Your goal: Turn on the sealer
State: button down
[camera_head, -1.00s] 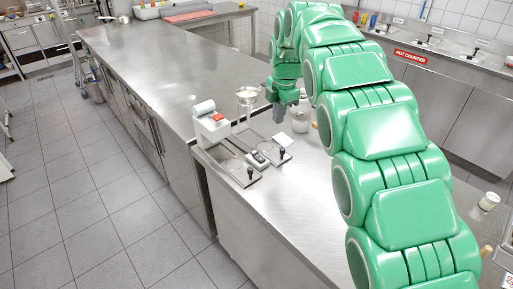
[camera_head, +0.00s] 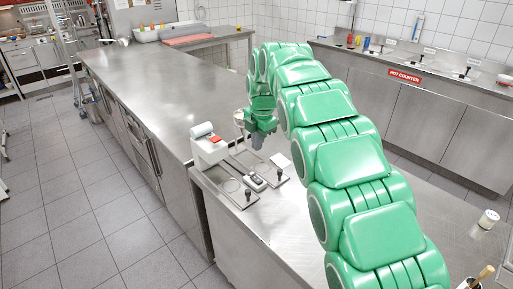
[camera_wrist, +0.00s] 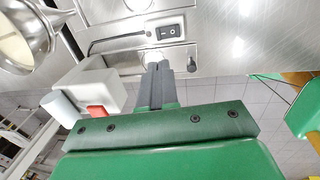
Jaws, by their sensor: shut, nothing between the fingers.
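A white machine with a red part, probably the sealer (camera_head: 207,152), stands on the steel counter left of my gripper. It shows at the left in the wrist view (camera_wrist: 103,88). A small box with a black rocker switch (camera_head: 255,182) lies on the counter to its right; in the wrist view the switch (camera_wrist: 168,32) is just beyond my fingertips. A dark cord leads from it toward the left. My gripper (camera_head: 257,140) is shut and empty, above the counter and apart from the switch. Its closed fingers (camera_wrist: 158,68) show in the wrist view.
Metal plates with black knobs (camera_head: 248,194) flank the switch box. A metal bowl (camera_wrist: 28,35) stands beside the machine, near my gripper. A lidded jar (camera_head: 488,219) is at the right. The long counter (camera_head: 160,85) behind is mostly clear.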

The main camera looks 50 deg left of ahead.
aim_at(254, 175)
jog(key=f, duration=0.4)
jog(key=a+f, duration=0.1)
jog(key=f, duration=0.7)
jog(key=shift+a, duration=0.35)
jog(key=shift+f, duration=0.1)
jog(key=shift+w+a+f+h, duration=0.15)
jog(key=shift+w+f+h, duration=0.05)
jog(key=shift+h, duration=0.1)
jog(key=shift+s, duration=0.1)
jog(key=shift+r, duration=0.15)
jog(key=shift+d+r, duration=0.15)
jog(key=shift+d, duration=0.65)
jog(key=shift+r, duration=0.1)
